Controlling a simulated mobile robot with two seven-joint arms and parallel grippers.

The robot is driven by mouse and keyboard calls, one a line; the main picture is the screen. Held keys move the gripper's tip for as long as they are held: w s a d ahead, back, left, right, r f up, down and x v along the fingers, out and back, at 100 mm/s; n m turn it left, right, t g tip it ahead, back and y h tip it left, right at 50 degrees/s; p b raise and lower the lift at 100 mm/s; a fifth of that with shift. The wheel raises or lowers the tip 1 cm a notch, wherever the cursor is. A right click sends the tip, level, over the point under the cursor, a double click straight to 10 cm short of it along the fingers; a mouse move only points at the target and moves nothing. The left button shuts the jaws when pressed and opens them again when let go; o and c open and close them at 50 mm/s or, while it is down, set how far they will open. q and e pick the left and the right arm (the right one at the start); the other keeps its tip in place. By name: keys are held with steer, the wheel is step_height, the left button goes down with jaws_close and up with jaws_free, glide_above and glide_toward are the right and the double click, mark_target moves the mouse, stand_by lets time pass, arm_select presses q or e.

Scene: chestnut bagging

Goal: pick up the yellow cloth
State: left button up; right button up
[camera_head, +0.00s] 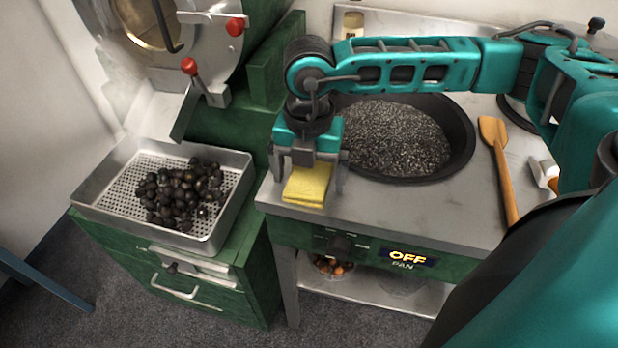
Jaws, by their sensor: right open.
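The yellow cloth (308,184) lies folded at the front left corner of the metal counter (389,211). My right gripper (306,182) is directly over the cloth, pointing down. Its fingers are apart, one at the left side of the cloth and one at the right side. The gripper's body hides the cloth's far end. I cannot tell whether the fingers touch the cloth. My left gripper is not in view.
A black pan (462,140) of dark gravel-like grains sits right of the cloth. A wooden spatula (497,165) lies farther right. A perforated metal tray (104,193) of dark chestnuts stands left on a green cabinet (250,262). The counter's front strip is mostly clear.

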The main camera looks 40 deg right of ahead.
mark_target(309, 176)
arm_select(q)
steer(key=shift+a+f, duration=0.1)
arm_select(e)
steer(key=c, duration=1.1)
steer(key=shift+o, duration=0.2)
arm_select(q)
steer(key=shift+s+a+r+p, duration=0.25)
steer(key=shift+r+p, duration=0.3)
steer(key=shift+p, duration=0.4)
arm_select(e)
step_height(309, 176, up, 20)
steer(key=o, duration=0.4)
steer(key=c, duration=0.3)
